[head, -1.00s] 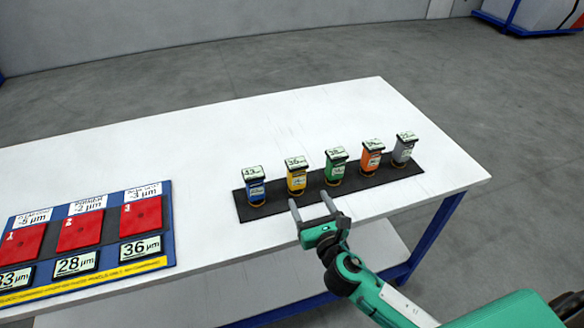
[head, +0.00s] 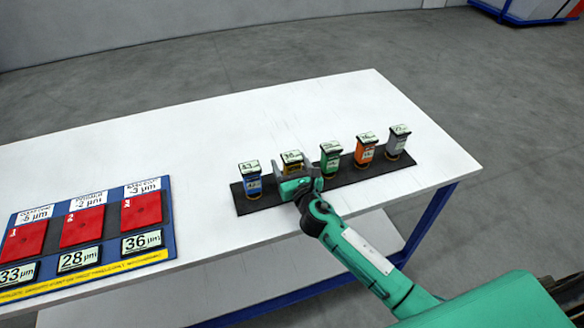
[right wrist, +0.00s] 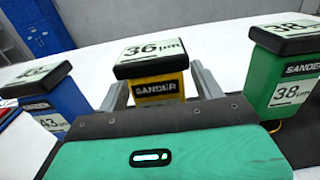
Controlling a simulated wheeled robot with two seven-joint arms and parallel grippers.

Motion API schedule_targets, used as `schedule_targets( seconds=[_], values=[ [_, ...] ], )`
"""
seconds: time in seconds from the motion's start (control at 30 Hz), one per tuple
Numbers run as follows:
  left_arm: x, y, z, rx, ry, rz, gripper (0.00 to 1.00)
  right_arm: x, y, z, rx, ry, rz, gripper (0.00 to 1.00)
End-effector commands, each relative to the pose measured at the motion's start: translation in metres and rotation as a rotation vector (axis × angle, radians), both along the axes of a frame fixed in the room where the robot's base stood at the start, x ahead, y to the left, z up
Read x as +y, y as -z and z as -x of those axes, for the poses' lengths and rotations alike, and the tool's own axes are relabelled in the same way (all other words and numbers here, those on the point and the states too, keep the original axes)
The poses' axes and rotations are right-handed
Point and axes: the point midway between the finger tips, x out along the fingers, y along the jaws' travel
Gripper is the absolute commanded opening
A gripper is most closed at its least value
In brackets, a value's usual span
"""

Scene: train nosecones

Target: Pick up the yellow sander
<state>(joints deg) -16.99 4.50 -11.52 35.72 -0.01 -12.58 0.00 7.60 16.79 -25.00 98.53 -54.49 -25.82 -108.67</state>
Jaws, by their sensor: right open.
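The yellow sander (head: 292,168) stands upright on a dark mat (head: 262,203), between the blue sander (head: 253,185) and the green sander (head: 330,162). Its lower part is hidden by my right gripper (head: 296,174) in the head view. In the right wrist view, the yellow sander (right wrist: 158,88) has a black cap with a "36 µm" label and stands between the two fingers of my right gripper (right wrist: 165,85). The gripper is open, with one finger on each side of it. I cannot tell whether either finger touches it. My left gripper is not in view.
The blue sander (right wrist: 55,105) and green sander (right wrist: 283,80) stand close on either side. The orange sander (head: 365,152) and grey sander (head: 397,143) are farther right. A blue board (head: 168,228) with red pads lies left. The table's (head: 300,105) back is clear.

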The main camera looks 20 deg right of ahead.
Motion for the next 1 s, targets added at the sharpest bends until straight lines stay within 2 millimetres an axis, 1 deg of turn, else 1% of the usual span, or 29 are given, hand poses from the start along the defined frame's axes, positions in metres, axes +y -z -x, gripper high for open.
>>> schedule_targets(
  seconds=[0.1,0.27,0.3,0.37,0.4,0.47,0.5,0.57,0.6,0.83,1.0],
  values=[
    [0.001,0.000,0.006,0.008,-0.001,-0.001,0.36,0.000,0.001,-0.005,0.001,0.000,0.001,0.67],
    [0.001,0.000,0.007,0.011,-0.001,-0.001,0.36,0.000,0.001,-0.005,0.001,0.000,0.001,0.67],
    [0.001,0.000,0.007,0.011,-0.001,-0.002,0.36,0.000,0.001,-0.005,0.001,0.000,0.001,0.63],
    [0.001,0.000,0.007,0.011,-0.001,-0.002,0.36,0.000,0.001,-0.005,0.001,0.000,0.001,0.52],
    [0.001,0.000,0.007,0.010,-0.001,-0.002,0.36,0.000,0.001,-0.005,0.001,0.000,0.001,0.44],
    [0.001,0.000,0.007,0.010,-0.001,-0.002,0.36,0.000,0.001,-0.004,0.001,0.000,0.001,0.32],
    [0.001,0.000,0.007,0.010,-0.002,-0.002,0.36,0.000,0.001,-0.004,0.001,0.000,0.001,0.24],
    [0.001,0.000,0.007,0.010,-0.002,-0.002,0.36,0.000,0.001,-0.004,0.001,0.000,0.001,0.12],
    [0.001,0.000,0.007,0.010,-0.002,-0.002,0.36,0.000,0.000,-0.005,-0.001,0.000,0.001,0.10],
    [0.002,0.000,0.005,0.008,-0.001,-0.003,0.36,0.000,-0.002,-0.005,-0.002,0.000,0.001,0.10],
    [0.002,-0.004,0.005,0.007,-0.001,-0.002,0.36,0.000,-0.013,-0.005,-0.005,-0.001,0.000,0.10]
  ],
)
